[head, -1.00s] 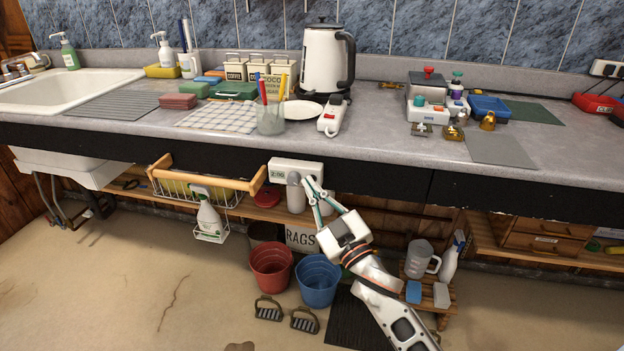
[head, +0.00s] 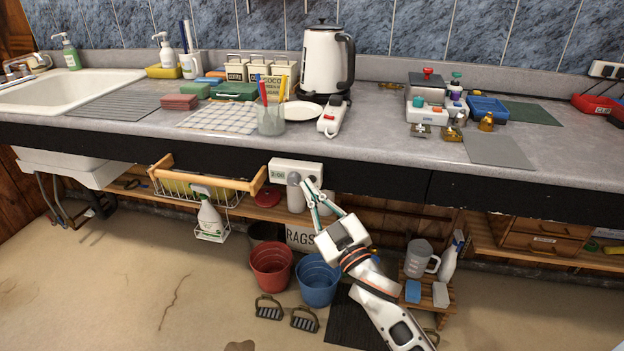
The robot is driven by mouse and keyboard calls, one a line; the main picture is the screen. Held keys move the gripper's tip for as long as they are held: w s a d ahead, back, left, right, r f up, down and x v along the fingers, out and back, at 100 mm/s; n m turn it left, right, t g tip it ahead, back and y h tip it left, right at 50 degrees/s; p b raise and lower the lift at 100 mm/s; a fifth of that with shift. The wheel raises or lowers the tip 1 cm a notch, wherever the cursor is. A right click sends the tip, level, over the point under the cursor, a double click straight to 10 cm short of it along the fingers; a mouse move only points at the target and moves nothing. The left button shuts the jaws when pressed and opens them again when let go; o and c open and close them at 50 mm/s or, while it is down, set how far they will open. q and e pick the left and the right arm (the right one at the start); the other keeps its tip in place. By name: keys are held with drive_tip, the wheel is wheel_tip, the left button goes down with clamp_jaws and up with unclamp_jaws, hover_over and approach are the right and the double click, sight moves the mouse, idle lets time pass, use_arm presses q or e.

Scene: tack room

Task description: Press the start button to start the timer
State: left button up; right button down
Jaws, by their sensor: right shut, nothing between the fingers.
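The timer is a white box (head: 283,164) mounted on the black front edge of the counter, with a small greenish display (head: 279,175) on its left part. The digits are too small to read surely. My right gripper (head: 310,184) is shut and empty, its fingertips at the lower right part of the box. I cannot tell whether they touch it. The fingers and a grey rounded thing (head: 293,178) cover part of the front, and I cannot make out the start button. My left gripper is not in view.
A wire basket with a wooden rail (head: 205,181) hangs left of the timer. Below stand a red bucket (head: 271,268) and a blue bucket (head: 317,281). A small wooden stool (head: 424,300) holds a jug at the right. The counter (head: 390,150) overhangs the gripper.

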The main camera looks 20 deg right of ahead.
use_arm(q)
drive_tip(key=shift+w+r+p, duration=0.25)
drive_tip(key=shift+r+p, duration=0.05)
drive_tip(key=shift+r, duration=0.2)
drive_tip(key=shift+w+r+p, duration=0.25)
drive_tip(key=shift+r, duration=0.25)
use_arm(e)
drive_tip(key=s+a, duration=0.1)
drive_tip(key=s, duration=0.1)
drive_tip(key=s+a, duration=0.2)
drive_tip(key=s, duration=0.1)
drive_tip(key=shift+a, duration=0.2)
